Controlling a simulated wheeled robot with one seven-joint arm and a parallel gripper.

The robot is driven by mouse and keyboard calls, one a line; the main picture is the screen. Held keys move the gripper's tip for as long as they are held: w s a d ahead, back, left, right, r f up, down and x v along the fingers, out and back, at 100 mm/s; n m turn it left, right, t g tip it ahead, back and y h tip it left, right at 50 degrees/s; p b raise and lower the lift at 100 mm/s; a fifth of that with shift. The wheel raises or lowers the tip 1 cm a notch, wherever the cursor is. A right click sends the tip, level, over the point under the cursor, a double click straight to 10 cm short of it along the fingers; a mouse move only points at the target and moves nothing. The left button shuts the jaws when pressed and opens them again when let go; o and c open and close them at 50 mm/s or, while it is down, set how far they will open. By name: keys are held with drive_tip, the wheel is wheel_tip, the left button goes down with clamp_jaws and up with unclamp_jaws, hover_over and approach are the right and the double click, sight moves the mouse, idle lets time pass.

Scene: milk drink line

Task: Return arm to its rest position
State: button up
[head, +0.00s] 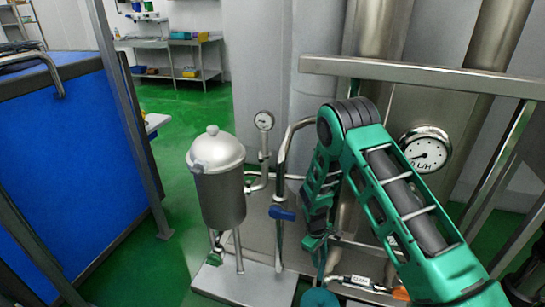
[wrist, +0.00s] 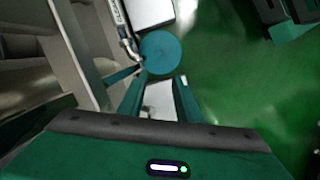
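My green arm (head: 405,190) rises from the lower right of the head view, bends at its dark elbow joint, and its forearm hangs down in front of the steel pipes. My gripper (wrist: 162,80) points downward in the wrist view. Its two teal fingers stand apart with nothing seen between them but the pale surface below. A round teal knob (wrist: 160,52) shows just beyond the fingertips; whether they touch it I cannot tell. The knob is also at the bottom edge of the head view (head: 319,298).
A steel canister (head: 220,190) with a domed lid stands left of my forearm. A blue-handled valve (head: 282,213), gauges (head: 426,150) and a steel rail (head: 420,75) are close by. A blue panel (head: 70,170) is at left. Green floor (head: 185,125) lies open behind.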

drive_tip(key=d+r+m+t+y, duration=0.1)
drive_tip(key=d+r+m, duration=0.25)
drive_tip(key=r, duration=1.75)
drive_tip(key=s+d+r+m+t+y, duration=0.1)
drive_tip(key=s+d+r+m, duration=0.15)
drive_tip(key=s+r, duration=0.45)
drive_tip(key=s+d+r+m+t, duration=0.1)
drive_tip(key=s+d+r, duration=0.15)
drive_tip(key=r, duration=0.85)
drive_tip(key=s+d+r+m+t, duration=0.2)
drive_tip(key=s+d+r, duration=0.1)
drive_tip(key=s+r, duration=0.55)
drive_tip(key=s+d+f+m+g, duration=0.1)
drive_tip(key=s+d+m+g, duration=0.1)
drive_tip(key=s+d, duration=0.3)
drive_tip(key=s+d+f+m+g, duration=0.2)
drive_tip(key=s+d+m, duration=0.2)
drive_tip(key=s, duration=1)
drive_tip(key=shift+d+m+g, duration=0.3)
drive_tip(key=shift+d+g, duration=0.1)
drive_tip(key=shift+d, duration=0.65)
drive_tip(key=shift+s, duration=0.1)
